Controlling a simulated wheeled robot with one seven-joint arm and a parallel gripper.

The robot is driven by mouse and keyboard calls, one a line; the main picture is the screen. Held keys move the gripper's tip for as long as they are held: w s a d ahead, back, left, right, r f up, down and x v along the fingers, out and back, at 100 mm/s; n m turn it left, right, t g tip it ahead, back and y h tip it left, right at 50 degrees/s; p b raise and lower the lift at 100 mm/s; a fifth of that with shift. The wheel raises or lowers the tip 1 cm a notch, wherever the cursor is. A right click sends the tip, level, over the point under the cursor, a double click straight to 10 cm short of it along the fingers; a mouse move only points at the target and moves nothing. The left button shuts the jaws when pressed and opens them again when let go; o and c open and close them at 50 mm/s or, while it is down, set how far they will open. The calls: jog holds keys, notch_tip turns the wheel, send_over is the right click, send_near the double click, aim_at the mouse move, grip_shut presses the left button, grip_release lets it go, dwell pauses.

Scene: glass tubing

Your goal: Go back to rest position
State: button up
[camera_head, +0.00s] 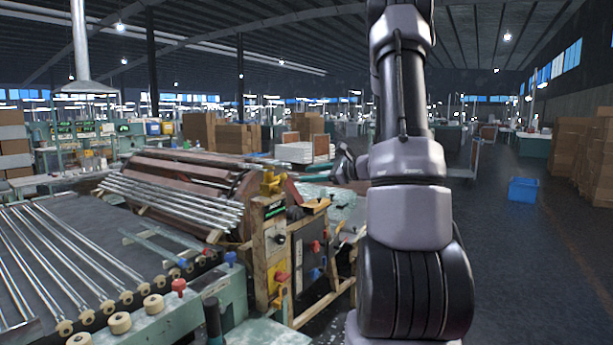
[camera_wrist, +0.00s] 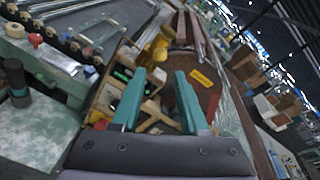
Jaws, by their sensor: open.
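My arm rises through the middle right of the head view, and its wrist bends to the left. My gripper (camera_head: 308,172) points left there, partly hidden by its own wrist, over the far right end of the tubing machine. In the wrist view my gripper (camera_wrist: 157,76) shows two teal fingers spread apart, with nothing between them. Behind the fingers is the machine's wooden and metal control part (camera_wrist: 118,82). Whether the fingers touch anything cannot be told, but they look clear of it.
Long glass tubes (camera_head: 62,255) lie on a roller line at the left, and more tubes (camera_head: 175,200) rest on the brown machine. The control post (camera_head: 270,255) stands left of my arm. A blue bin (camera_head: 523,189) sits on open floor at right, near stacked cartons (camera_head: 578,150).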

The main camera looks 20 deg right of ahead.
dwell(0.3)
jog(key=s+a+r+n+g, duration=0.3)
jog(key=s+a+n+g, duration=0.15)
jog(key=s+a, duration=0.3)
jog(key=s+a+r+n+g, duration=0.3)
jog(key=s+a+n, duration=0.25)
jog(key=a, duration=0.25)
jog(key=s+r+n+t+h, duration=0.2)
jog(key=s+r+n+h, duration=0.2)
jog(key=s, duration=1.1)
jog(key=shift+s+d+r+n+h, duration=0.15)
jog(key=shift+s+d+n+h, duration=0.1)
jog(key=shift+n+h, duration=1.7)
jog(key=shift+a+n+y, duration=0.1)
jog(key=shift+n+y, duration=0.45)
